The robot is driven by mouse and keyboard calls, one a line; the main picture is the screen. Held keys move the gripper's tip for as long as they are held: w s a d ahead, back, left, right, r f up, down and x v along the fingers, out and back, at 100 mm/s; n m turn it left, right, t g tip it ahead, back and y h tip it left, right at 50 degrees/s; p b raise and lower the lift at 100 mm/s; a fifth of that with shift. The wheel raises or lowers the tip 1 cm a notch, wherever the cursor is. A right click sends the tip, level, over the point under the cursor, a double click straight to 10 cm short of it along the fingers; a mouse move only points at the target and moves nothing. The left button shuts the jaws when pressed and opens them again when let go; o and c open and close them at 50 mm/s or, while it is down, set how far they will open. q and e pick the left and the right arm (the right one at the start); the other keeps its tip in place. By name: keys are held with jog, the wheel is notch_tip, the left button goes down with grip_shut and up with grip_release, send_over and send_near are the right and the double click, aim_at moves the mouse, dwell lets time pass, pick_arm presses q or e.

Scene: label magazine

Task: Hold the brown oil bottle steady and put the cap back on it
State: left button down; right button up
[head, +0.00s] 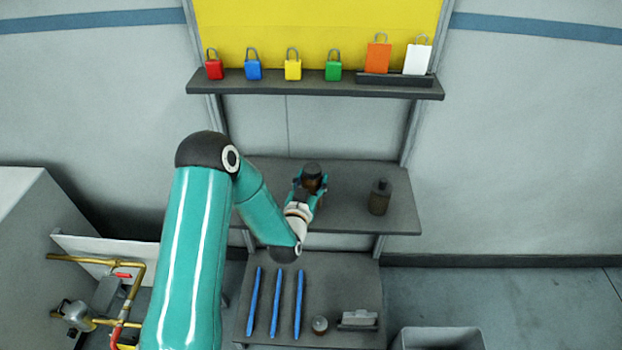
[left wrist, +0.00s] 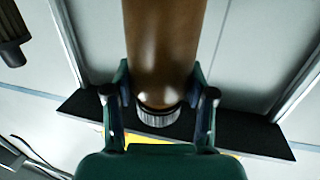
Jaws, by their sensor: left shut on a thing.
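The brown oil bottle (head: 313,184) stands upright at the middle shelf, with a dark top. My left gripper (head: 308,190) is shut around it, one finger on each side. In the left wrist view the brown bottle (left wrist: 162,45) runs between the fingers of the gripper (left wrist: 161,98). That view is upside down, so the bottle's top points down the picture. My right gripper is not in view.
A second, darker bottle (head: 379,200) stands to the right on the middle shelf (head: 345,180). Padlocks and tags line the upper shelf (head: 315,88). Blue rods (head: 276,303), a small round jar-like thing (head: 320,325) and a grey holder (head: 358,319) lie below. Brass pipes (head: 130,292) are at left.

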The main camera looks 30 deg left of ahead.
pick_arm(q)
jog(key=shift+c, duration=1.9)
grip_release()
jog(key=shift+s+d, duration=0.1)
jog(key=shift+s, duration=0.15)
jog(key=b+v, duration=0.1)
jog(key=v, duration=0.2)
jog(key=b+v, duration=0.1)
jog(key=v, duration=0.3)
jog(key=shift+s+d+f, duration=0.1)
jog(key=shift+s+f, duration=0.05)
jog(key=shift+s, duration=0.15)
jog(key=p+v, duration=0.4)
